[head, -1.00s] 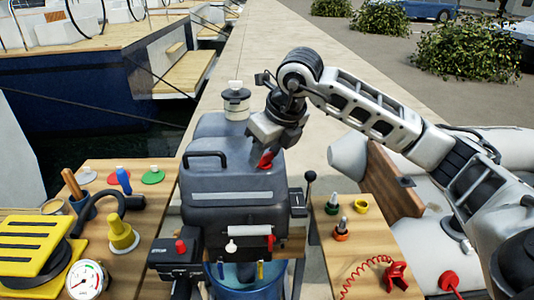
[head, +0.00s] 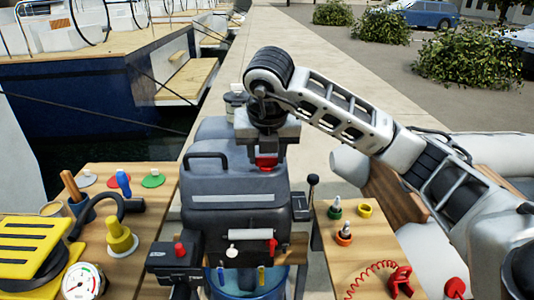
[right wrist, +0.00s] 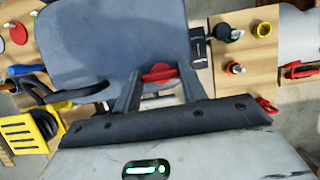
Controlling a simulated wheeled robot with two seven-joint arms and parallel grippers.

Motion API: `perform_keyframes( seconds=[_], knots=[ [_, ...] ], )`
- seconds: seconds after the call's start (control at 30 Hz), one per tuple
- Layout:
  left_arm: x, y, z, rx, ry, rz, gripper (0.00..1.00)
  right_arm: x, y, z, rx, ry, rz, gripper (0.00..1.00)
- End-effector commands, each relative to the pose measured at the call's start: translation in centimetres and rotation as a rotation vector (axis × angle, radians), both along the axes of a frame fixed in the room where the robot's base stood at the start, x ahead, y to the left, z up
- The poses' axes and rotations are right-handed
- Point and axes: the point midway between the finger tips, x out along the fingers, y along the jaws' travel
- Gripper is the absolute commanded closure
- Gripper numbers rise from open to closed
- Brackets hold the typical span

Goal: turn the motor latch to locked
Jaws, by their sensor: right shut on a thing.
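The grey outboard motor (head: 238,195) stands upright at the middle of the head view, with a black carry handle on its upper left. The red motor latch (head: 266,162) is at the top right of its cowl. My right gripper (head: 267,153) reaches down from above and is shut on the red latch. In the right wrist view the latch (right wrist: 160,73) lies crosswise between the two dark fingers. The fingers hide part of the latch and any markings around it. My left gripper is not in view.
A left wooden table holds a yellow slatted block (head: 30,243), a gauge (head: 84,281) and a yellow fitting (head: 121,238). A right table has small fittings and a red coiled cord (head: 370,275). A black-knobbed lever (head: 313,182) stands close right of the motor.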

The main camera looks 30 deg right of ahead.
Motion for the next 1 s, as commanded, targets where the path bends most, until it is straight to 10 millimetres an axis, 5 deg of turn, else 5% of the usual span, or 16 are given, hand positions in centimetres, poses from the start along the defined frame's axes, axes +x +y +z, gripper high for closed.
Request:
perform_keyframes(
  seconds=[0.53, 0.57, 0.63, 1.0],
  knots=[
    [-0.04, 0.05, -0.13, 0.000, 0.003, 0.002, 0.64, 0.03, -0.02, 0.06, 0.001, -0.002, -0.030, 0.81],
    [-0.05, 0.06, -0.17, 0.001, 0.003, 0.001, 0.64, 0.03, -0.02, 0.06, 0.001, -0.002, -0.030, 0.56],
    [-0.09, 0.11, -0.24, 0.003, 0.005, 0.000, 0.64, 0.03, -0.02, 0.06, 0.001, -0.002, -0.030, 0.36],
    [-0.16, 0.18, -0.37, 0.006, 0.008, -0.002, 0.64, -0.10, 0.11, 0.48, 0.001, -0.002, -0.026, 0.36]
  ],
)
